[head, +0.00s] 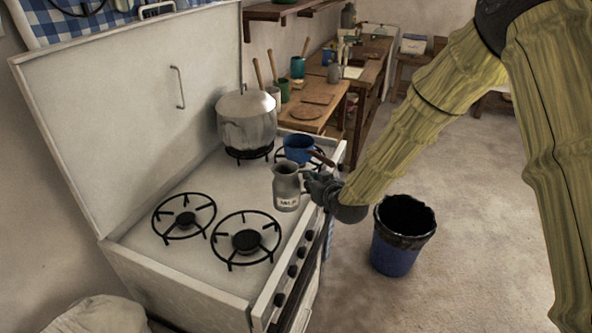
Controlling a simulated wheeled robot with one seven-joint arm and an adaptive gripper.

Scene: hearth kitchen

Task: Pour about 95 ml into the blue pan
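The blue pan (298,146) sits on the far right burner of the white stove, its dark handle pointing right toward the stove's front edge. A grey metal jug (286,186) with a white label, which seems to read "MILK", is upright in front of the pan. My gripper (312,186) is at the jug's right side and appears shut on its handle; the fingertips are partly hidden. I cannot tell whether the jug's base touches the stove top. The insides of the jug and the pan cannot be made out clearly.
A large lidded steel pot (246,122) stands on the far left burner. The two near burners (246,240) are empty. The raised stove lid (130,110) stands along the left. A blue bin (398,245) with a black liner is on the floor at right. A wooden workbench (325,112) lies beyond.

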